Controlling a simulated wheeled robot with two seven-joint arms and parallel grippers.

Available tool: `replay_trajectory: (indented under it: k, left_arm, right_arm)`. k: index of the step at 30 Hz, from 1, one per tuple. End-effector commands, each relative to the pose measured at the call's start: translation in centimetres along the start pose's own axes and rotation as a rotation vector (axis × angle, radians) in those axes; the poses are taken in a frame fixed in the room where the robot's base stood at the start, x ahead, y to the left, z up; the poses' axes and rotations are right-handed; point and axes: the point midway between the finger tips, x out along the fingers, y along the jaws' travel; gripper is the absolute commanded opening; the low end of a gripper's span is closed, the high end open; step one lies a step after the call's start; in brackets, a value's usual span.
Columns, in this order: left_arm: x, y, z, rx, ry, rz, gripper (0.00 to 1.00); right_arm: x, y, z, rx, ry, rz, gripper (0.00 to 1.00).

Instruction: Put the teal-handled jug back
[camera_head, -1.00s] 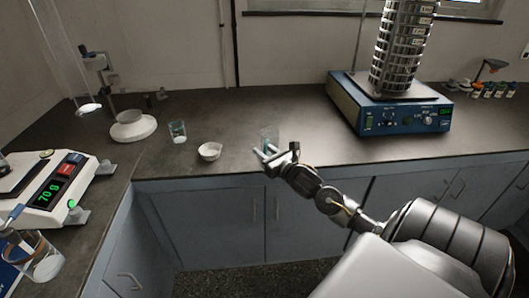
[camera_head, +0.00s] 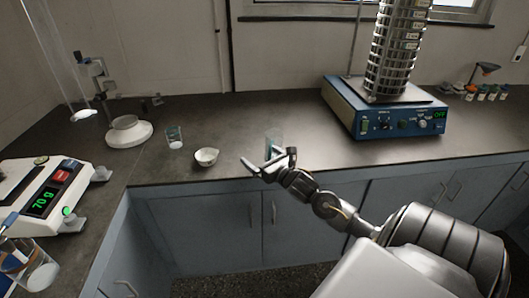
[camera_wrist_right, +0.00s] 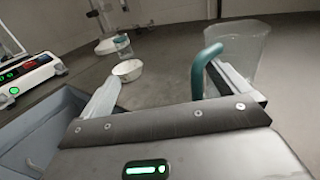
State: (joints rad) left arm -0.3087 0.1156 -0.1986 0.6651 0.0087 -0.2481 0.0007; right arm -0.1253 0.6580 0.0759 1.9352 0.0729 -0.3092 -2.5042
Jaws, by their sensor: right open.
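The teal-handled jug (camera_head: 274,138) is a clear, see-through vessel standing on the dark bench near its front edge. In the right wrist view the jug (camera_wrist_right: 248,48) is at the upper right, with its curved teal handle (camera_wrist_right: 203,68) towards my gripper. My right gripper (camera_head: 262,160) is open at the jug's near left side. In the wrist view (camera_wrist_right: 165,75) the handle lies between the spread fingers, close to the right finger. The right finger overlaps the gap between handle and jug body; I cannot tell whether it touches. My left gripper is not in view.
A white bowl (camera_head: 206,156) and a small beaker (camera_head: 174,138) stand left of the jug. A balance (camera_head: 42,190) reading 70 g and another beaker (camera_head: 36,272) are at far left. The blue sieve shaker (camera_head: 385,118) stands at the right. Bench between jug and shaker is clear.

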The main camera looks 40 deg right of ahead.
Motion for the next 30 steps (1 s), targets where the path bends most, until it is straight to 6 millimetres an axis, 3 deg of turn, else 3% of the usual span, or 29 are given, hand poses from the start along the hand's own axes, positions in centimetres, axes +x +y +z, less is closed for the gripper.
replay_trajectory:
  k: [5,9,18,30]
  left_arm:
    - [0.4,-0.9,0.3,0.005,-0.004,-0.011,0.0]
    - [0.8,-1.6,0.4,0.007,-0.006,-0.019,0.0]
    - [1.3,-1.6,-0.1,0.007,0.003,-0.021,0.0]
    - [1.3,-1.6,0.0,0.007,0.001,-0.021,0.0]
  right_arm:
    - [-1.9,0.0,-0.2,-0.002,0.002,0.001,1.0]
    - [-4.7,0.0,-0.3,-0.002,0.003,0.001,1.0]
    - [-9.5,0.0,-0.2,0.0,0.001,0.001,1.0]
    - [-10.7,0.0,0.1,0.0,-0.002,0.0,1.0]
